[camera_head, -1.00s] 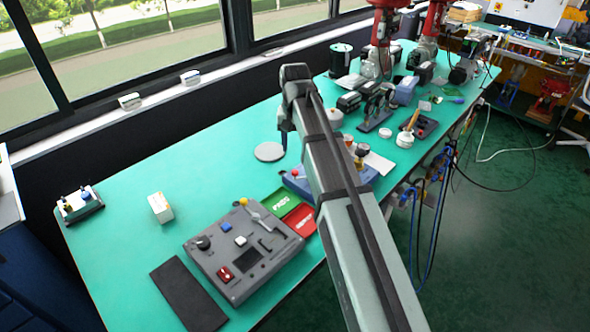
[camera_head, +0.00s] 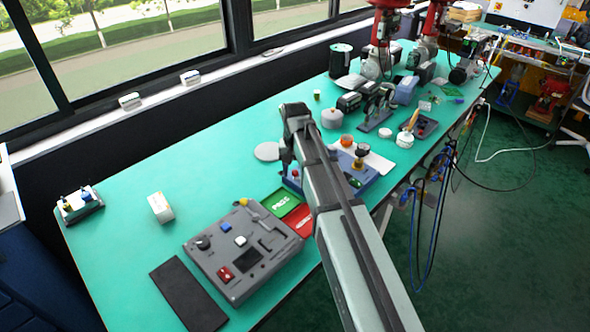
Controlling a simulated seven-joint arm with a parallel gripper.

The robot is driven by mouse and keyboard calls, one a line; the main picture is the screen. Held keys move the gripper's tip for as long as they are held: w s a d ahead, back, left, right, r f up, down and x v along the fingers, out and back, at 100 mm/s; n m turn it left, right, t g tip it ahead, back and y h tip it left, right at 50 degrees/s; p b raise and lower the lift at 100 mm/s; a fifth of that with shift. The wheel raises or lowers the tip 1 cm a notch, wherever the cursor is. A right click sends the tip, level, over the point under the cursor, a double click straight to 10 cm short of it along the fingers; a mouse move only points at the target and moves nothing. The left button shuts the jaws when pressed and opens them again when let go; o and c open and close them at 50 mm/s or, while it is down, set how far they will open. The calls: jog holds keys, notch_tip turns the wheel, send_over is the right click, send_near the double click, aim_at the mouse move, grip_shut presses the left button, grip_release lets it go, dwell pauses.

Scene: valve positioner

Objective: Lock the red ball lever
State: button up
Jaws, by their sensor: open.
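The valve positioner (camera_head: 371,176) is a blue-grey block on the green bench, partly hidden behind my arm. The small red ball (camera_head: 295,173) of the lever shows at its left end; the lever's rod is too small to make out. My gripper (camera_head: 288,169) hangs down from the arm's end, just beside and above the red ball in this view. It is open and small here, and I cannot tell whether it touches the ball. A round gauge-like part (camera_head: 361,152) stands on the positioner's right side.
A grey control box (camera_head: 243,250) with buttons lies in front, with green (camera_head: 279,203) and red (camera_head: 302,220) trays beside it. A grey disc (camera_head: 267,151) lies left of my gripper. Tools and a grey cylinder (camera_head: 331,118) stand behind.

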aim_at(296, 173)
grip_shut()
dwell(0.4)
jog(key=shift+s+d+n, duration=0.1)
jog(key=shift+s+n, duration=0.2)
jog(key=shift+n, duration=0.45)
jog(key=shift+s+d+n, duration=0.1)
jog(key=shift+s+n, duration=0.2)
jog(key=shift+n, duration=0.45)
grip_release()
notch_tip(296, 173, up, 14)
